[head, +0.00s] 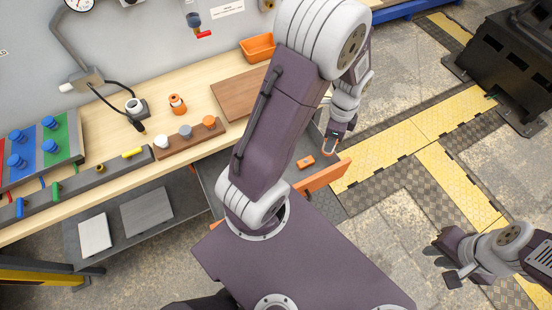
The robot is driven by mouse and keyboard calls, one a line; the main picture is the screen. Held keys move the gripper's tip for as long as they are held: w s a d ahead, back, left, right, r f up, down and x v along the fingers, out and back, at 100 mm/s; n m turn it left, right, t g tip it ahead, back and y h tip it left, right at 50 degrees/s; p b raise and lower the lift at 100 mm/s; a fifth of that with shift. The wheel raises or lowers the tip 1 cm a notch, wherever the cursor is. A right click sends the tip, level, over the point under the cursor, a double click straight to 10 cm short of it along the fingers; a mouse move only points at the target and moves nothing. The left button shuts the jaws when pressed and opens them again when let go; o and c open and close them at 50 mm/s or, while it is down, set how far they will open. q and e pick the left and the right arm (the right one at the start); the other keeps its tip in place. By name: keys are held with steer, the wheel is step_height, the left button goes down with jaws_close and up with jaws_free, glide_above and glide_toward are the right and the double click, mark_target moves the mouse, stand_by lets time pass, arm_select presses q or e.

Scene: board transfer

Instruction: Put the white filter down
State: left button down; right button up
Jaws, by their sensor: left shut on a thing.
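The wooden bench (97,203) bears a brown rack (180,145) with white, grey and orange knobs, a brown board (238,94) and an orange bin (258,47). My left arm hides part of the bench. A lower shelf (182,222) holds two flat plates. A black machine (505,55) stands at upper right.

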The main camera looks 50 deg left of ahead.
arm_select(q)
steer(key=w+a+f+m+b, duration=0.1)
steer(key=a+f+m+b, duration=0.1)
steer(key=a+f, duration=0.3)
steer(key=w+a+f+m+b, duration=0.2)
steer(key=a+f, duration=0.3)
steer(key=f, duration=0.3)
steer(key=w+a+f+m+b, duration=0.2)
steer(key=a+f+m+b, duration=0.2)
steer(key=f, duration=0.2)
steer(key=shift+w+a+f, duration=0.15)
steer(key=shift+a+f, duration=0.15)
steer(key=shift+a, duration=0.1)
steer(key=shift+w+f, duration=0.1)
steer(key=shift+f, duration=0.25)
